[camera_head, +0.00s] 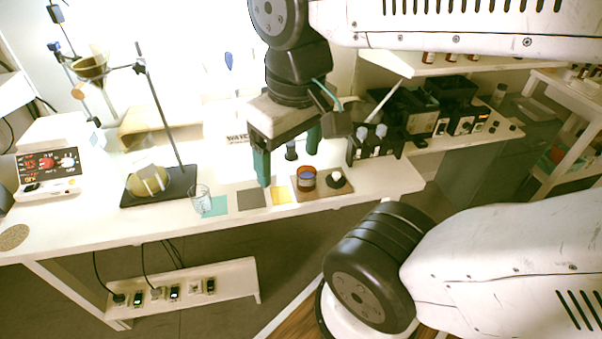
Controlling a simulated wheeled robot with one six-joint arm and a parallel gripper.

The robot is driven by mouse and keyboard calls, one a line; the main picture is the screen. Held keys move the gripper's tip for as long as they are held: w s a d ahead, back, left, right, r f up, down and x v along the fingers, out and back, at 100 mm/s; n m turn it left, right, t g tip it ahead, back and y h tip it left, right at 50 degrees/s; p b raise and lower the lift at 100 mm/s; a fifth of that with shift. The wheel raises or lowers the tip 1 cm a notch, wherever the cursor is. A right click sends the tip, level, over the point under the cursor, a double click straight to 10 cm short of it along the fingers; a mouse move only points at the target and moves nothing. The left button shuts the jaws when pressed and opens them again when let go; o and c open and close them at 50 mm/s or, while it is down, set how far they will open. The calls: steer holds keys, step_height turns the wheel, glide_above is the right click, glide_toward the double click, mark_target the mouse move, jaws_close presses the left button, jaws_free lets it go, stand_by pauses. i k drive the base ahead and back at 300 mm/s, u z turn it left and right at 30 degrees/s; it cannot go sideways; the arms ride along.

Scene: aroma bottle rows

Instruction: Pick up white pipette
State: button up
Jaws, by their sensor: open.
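A thin white stick, which looks like the white pipette (385,102), slants up to the right at the back right of the bench. Its lower end meets or passes behind a dark rack (377,143) with bottles; I cannot tell whether it stands in the rack. My gripper (289,168) points down over the middle of the bench. Its two teal fingers are apart with nothing held between them. It is to the left of the pipette and clear of it in the picture.
A glass beaker (201,200) stands at the front, beside grey (251,199) and yellow (279,196) squares. An amber jar (306,178) is on a brown board (325,192) near the gripper. A lab stand (160,105) rises at left. Dark boxes (450,92) fill the right back.

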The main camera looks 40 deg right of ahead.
mark_target(205, 61)
steer(key=k, duration=0.65)
steer(key=u, duration=0.5)
steer(key=i, duration=1.25)
steer(key=z, duration=0.9)
steer(key=i, duration=0.35)
steer(key=z, duration=0.25)
